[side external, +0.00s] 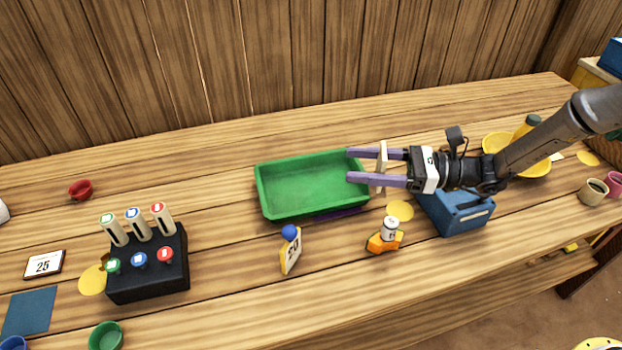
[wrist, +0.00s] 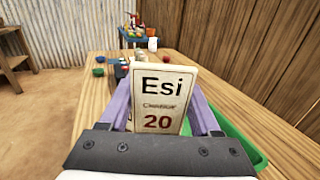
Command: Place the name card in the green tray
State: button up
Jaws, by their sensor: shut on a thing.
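The name card (wrist: 160,98) is cream, with "Esi" in black and "20" in red. My gripper (side external: 350,165) is shut on it, and it stands upright between the purple fingers. In the side external view the card (side external: 381,168) shows edge-on. The green tray (side external: 264,200) is rectangular, with an empty floor as far as I see, and lies left of the card. The fingertips overlap its right end in that view. In the wrist view the tray (wrist: 236,140) shows low on the right, partly hidden by my gripper.
A blue box (side external: 465,212) sits below my wrist. An orange piece with a white bottle (side external: 388,236) and a yellow-edged "20" stand with a blue ball (side external: 291,252) are in front of the tray. A black holder block (side external: 150,278) is at left. Bare table lies behind the tray.

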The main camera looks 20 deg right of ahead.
jog(key=shift+w+a+f, duration=1.15)
jog(key=shift+w+f, duration=0.75)
jog(key=shift+f, duration=0.2)
jog(key=shift+w+a+f, duration=1.15)
jog(key=shift+w+f, duration=0.75)
jog(key=shift+f, duration=0.2)
jog(key=shift+w+a+f, duration=1.15)
jog(key=shift+w+f, duration=0.75)
jog(key=shift+f, duration=0.2)
jog(key=shift+f, duration=0.15)
jog(key=o, duration=1.4)
jog(key=shift+c, duration=0.2)
